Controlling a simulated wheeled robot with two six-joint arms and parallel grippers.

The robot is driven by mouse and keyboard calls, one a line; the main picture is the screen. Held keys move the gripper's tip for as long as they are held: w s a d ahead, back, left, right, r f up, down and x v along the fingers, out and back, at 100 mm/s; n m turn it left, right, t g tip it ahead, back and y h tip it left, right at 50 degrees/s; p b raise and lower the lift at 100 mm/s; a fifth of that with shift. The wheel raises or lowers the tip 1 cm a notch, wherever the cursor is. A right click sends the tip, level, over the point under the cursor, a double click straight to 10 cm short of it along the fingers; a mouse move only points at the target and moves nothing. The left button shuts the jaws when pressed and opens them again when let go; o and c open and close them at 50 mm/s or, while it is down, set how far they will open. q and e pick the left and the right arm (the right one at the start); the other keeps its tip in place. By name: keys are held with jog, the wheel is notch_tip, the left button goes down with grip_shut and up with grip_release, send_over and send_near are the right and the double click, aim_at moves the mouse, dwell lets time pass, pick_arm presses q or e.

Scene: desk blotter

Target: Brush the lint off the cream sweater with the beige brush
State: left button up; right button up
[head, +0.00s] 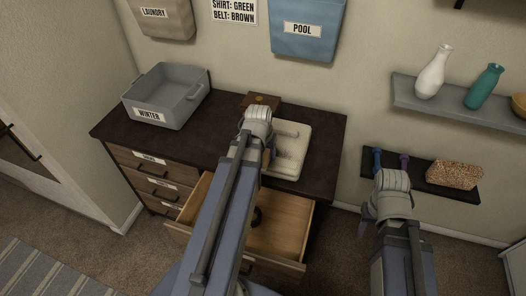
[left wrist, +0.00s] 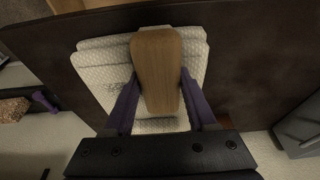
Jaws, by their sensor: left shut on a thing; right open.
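The cream sweater (head: 291,150) lies folded on the dark dresser top, towards its right side. My left gripper (left wrist: 160,100) is shut on the beige brush (left wrist: 157,62), whose wood-coloured back faces the left wrist camera. The brush is over the sweater, which shows around it in the left wrist view (left wrist: 102,68). A small patch of grey lint (left wrist: 119,87) shows on the sweater left of the brush. I cannot tell whether the bristles touch the cloth. In the head view my left arm hides most of the brush. My right gripper (head: 366,218) is open and empty, right of the dresser.
A drawer (head: 285,225) stands open below the sweater, with a dark item (head: 257,217) inside. A grey WINTER bin (head: 165,96) stands on the dresser's left, a small wooden box (head: 262,100) behind the sweater. A low wall shelf (head: 428,184) is near my right gripper.

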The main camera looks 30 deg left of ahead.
aim_at(278, 144)
pick_arm(q)
jog(key=shift+w+d, duration=0.15)
jog(key=shift+d, duration=0.2)
jog(key=shift+w+a, duration=0.25)
jog(key=shift+w, duration=0.65)
jog(key=shift+w+a, duration=0.2)
jog(key=shift+w, duration=0.7)
jog(key=shift+w+a, duration=0.25)
jog(key=shift+w, duration=0.7)
jog(key=shift+w+a, duration=0.25)
jog(key=shift+w, duration=0.7)
jog(key=shift+d, duration=0.1)
jog(key=shift+d+f, duration=0.1)
jog(key=shift+d, duration=0.6)
jog(key=shift+c, duration=0.6)
jog(key=shift+s+d, duration=0.25)
jog(key=shift+s, duration=0.65)
jog(key=shift+s+d, duration=0.2)
jog(key=shift+s, duration=0.7)
